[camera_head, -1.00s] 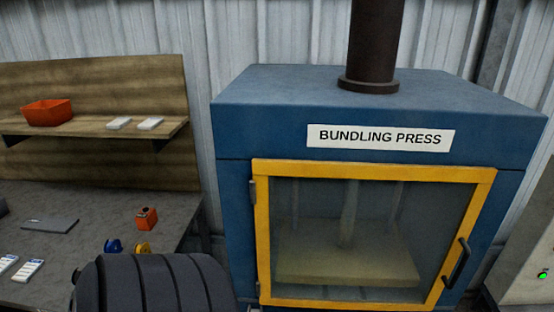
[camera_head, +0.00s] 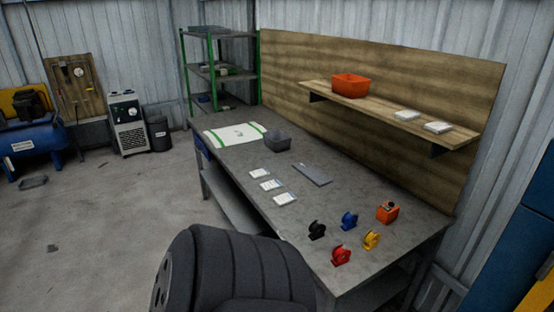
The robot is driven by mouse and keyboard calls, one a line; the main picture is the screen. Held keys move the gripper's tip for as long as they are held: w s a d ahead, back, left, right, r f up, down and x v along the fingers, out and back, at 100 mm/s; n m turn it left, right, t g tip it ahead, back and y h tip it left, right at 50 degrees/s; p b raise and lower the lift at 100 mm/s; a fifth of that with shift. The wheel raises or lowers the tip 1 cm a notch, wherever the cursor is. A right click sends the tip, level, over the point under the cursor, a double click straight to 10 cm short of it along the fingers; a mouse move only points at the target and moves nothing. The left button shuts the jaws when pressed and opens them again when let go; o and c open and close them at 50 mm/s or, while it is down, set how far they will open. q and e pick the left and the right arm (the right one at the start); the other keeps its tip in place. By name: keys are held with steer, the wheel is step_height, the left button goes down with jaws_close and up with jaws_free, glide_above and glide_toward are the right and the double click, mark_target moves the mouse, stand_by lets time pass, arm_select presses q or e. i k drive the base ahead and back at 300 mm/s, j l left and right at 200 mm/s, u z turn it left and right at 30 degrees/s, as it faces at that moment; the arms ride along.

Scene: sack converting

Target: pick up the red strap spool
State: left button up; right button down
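The red strap spool (camera_head: 341,256) stands on the grey workbench (camera_head: 240,148) near its front right edge. A black spool (camera_head: 317,230) is to its left, a blue spool (camera_head: 349,220) behind it, and a yellow spool (camera_head: 371,240) to its right and slightly behind. The spools stand apart from each other. Neither of my grippers shows in the view. A dark, ribbed part of my own body covers the bottom middle and hides some of the bench's front.
An orange device (camera_head: 387,212) sits behind the yellow spool. White label packs (camera_head: 272,184), a grey flat plate (camera_head: 312,174), a dark bin (camera_head: 277,141) and a white sack (camera_head: 236,135) lie farther back. A shelf holds an orange bin (camera_head: 350,85). Open floor lies left.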

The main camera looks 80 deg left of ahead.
mark_target(341, 254)
steer(key=u, duration=1.8)
